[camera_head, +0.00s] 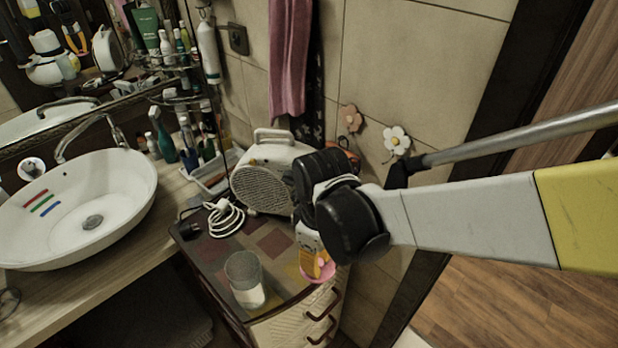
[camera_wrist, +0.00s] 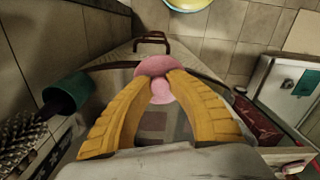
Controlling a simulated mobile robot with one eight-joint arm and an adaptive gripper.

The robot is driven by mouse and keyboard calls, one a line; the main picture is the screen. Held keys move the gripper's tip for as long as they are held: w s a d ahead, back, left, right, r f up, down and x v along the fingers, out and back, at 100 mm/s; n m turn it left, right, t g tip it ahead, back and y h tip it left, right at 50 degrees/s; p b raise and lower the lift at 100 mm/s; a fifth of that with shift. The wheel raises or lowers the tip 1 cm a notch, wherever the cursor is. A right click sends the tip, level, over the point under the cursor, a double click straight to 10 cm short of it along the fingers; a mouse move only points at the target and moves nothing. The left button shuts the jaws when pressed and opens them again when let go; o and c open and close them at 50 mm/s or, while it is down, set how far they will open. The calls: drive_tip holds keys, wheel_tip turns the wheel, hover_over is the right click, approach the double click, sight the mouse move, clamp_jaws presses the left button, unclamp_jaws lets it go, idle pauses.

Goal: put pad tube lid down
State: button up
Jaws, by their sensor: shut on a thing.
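My gripper (camera_head: 317,270) has yellow fingers, closed on a pink lid (camera_head: 326,276) over the right front edge of the small cabinet's top. In the wrist view, the yellow fingertips (camera_wrist: 160,77) pinch the lid's knob, and the pink disc (camera_wrist: 151,68) shows around them. I cannot tell whether the lid touches the cabinet top. The pad tube (camera_head: 243,268), clear grey with white pads in its lower part, stands upright and open on the cabinet, left of my gripper and apart from it.
The cabinet top (camera_head: 275,262) is clear between tube and gripper. A white fan heater (camera_head: 262,180) and a coiled white cable (camera_head: 224,217) sit behind. A sink (camera_head: 75,205) stands left. In the wrist view, a teal cylinder (camera_wrist: 68,91) and a brush (camera_wrist: 20,138) are at left.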

drive_tip(key=b, duration=0.1)
hover_over(296, 273)
wheel_tip(296, 273, down, 4)
drive_tip(key=shift+a, duration=0.15)
wheel_tip(296, 273, down, 4)
drive_tip(key=shift+b, duration=0.9)
drive_tip(key=shift+r, duration=0.15)
drive_tip(key=o, duration=0.4)
drive_tip(key=shift+f, duration=0.25)
drive_tip(key=o, duration=0.4)
drive_tip(key=shift+r, duration=0.1)
